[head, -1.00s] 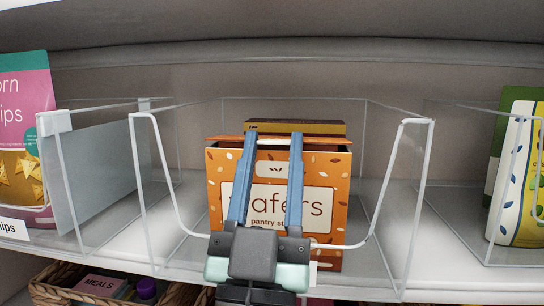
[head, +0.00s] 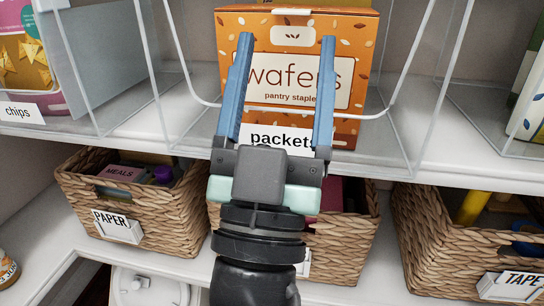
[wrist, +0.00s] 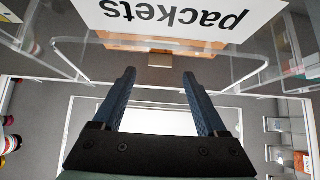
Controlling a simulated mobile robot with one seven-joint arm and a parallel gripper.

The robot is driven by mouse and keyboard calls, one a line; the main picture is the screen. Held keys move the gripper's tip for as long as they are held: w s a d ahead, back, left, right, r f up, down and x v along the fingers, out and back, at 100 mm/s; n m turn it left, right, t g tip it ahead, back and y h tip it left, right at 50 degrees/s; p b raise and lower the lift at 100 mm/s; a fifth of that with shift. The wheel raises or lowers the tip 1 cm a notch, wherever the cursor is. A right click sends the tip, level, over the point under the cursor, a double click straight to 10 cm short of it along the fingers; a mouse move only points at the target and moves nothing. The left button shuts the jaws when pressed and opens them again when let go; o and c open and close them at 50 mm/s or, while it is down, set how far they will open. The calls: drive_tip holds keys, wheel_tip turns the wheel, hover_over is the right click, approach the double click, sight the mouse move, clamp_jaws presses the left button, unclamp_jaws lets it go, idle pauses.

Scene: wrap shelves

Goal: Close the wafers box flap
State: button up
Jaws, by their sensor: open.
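The orange wafers box (head: 352,113) stands upright in a clear bin on the shelf, its printed front facing me. Its top front edge shows at the picture's top; an orange strip runs along it, and I cannot tell the flap's position. My gripper (head: 287,40) is open and empty in front of the box, its blue fingers pointing up, spread across the printed front. In the wrist view my gripper (wrist: 159,74) is open below the "packets" label, with part of an orange-brown surface (wrist: 160,44) beyond the fingertips.
The clear bin has a low dipped front rim (head: 388,108) and side walls around the box. A "packets" label (head: 268,138) sits at the shelf front. Wicker baskets (head: 185,205) stand on the shelf below. A chips bag (head: 32,60) is at left.

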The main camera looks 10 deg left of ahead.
drive_tip(key=b+v, duration=0.2)
drive_tip(key=v, duration=0.6)
idle(0.4)
drive_tip(key=w+d+r+m+h+p, duration=0.1)
drive_tip(key=d+r+m+h+p, duration=0.2)
drive_tip(key=r, duration=0.6)
drive_tip(key=w+d+r+m+h+p, duration=0.1)
drive_tip(key=d+r+h+p, duration=0.15)
drive_tip(key=r+p, duration=0.5)
wheel_tip(320, 180, up, 47)
drive_tip(key=n+y+p, duration=0.4)
drive_tip(key=y+p, duration=0.1)
drive_tip(key=p, duration=3.4)
drive_tip(key=shift+s+a+t, duration=0.25)
drive_tip(key=shift+a+t, duration=0.05)
drive_tip(key=shift+r+y, duration=0.15)
drive_tip(key=shift+y, duration=0.1)
drive_tip(key=shift+c, duration=0.2)
